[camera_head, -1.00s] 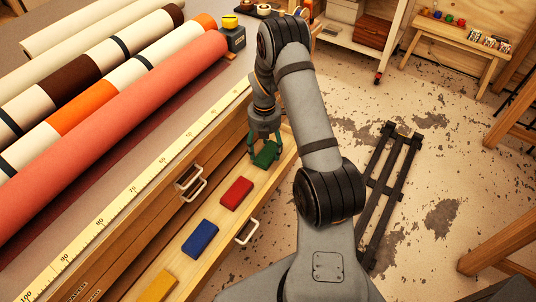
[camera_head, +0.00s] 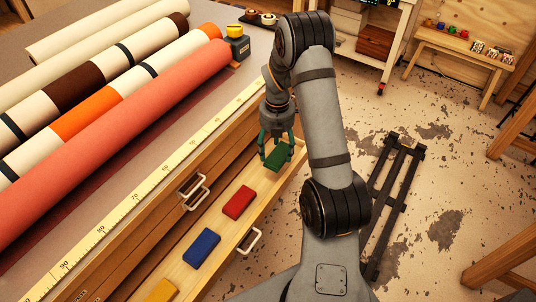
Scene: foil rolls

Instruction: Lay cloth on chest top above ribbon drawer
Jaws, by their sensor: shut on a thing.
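My gripper (camera_head: 276,152) is shut on a small green block-like piece (camera_head: 278,160), perhaps a folded cloth, at the far end of the open top drawer (camera_head: 222,228). The green piece seems slightly raised, though its gap to the drawer floor is hard to judge. A red piece (camera_head: 238,202), a blue piece (camera_head: 202,248) and a yellow piece (camera_head: 162,291) of like shape lie in the drawer. The chest top (camera_head: 140,150) is to the left, with a yellow ruler strip (camera_head: 150,190) along its edge. No drawer label is readable.
Several long rolls, including a salmon one (camera_head: 110,130), lie across the chest top. A black and yellow device (camera_head: 236,44) stands by their far ends. A strip of top between the salmon roll and ruler is bare. A dark frame (camera_head: 395,200) lies on the floor at right.

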